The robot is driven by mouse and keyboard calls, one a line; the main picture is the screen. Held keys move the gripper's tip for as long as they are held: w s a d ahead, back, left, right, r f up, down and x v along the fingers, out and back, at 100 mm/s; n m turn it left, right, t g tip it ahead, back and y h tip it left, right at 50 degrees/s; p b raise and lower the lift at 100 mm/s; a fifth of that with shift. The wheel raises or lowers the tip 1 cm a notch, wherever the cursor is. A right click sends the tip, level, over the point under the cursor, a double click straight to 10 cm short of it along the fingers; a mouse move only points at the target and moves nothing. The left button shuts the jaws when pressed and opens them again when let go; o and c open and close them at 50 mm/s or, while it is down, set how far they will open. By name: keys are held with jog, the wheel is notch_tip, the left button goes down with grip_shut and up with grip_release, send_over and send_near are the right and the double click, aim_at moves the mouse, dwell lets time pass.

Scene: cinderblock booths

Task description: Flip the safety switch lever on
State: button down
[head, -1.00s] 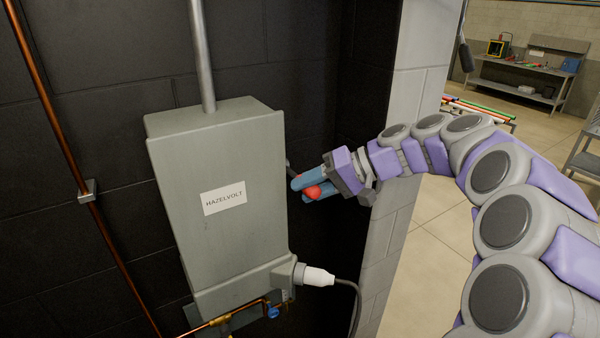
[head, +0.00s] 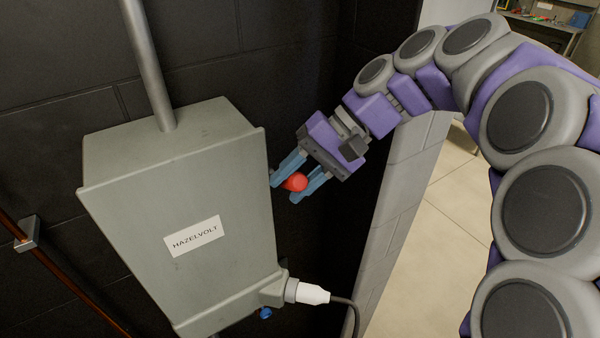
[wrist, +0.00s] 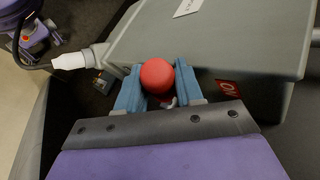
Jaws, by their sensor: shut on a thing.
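The safety switch is a grey box (head: 190,200) labelled HAZELVOLT, mounted on the black block wall. Its lever has a red knob (head: 295,181) at the box's right side. My gripper (head: 299,184) is beside the box with its blue fingers around the red knob. In the wrist view the red knob (wrist: 157,75) sits between the two blue fingers (wrist: 160,90), shut on it. A red ON label (wrist: 228,90) shows on the box's side, to the right of the knob. The lever's arm is mostly hidden behind the fingers and knob.
A white plug (head: 312,293) with a dark cable sticks out of the box's lower right. A metal conduit (head: 148,65) rises from its top. A copper pipe (head: 75,285) runs at left. A pale wall edge (head: 405,165) stands close behind my arm; open floor lies beyond.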

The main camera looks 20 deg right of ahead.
dwell(0.3)
jog(key=c, duration=1.1)
grip_release()
jog(key=o, duration=0.3)
jog(key=shift+w, duration=0.2)
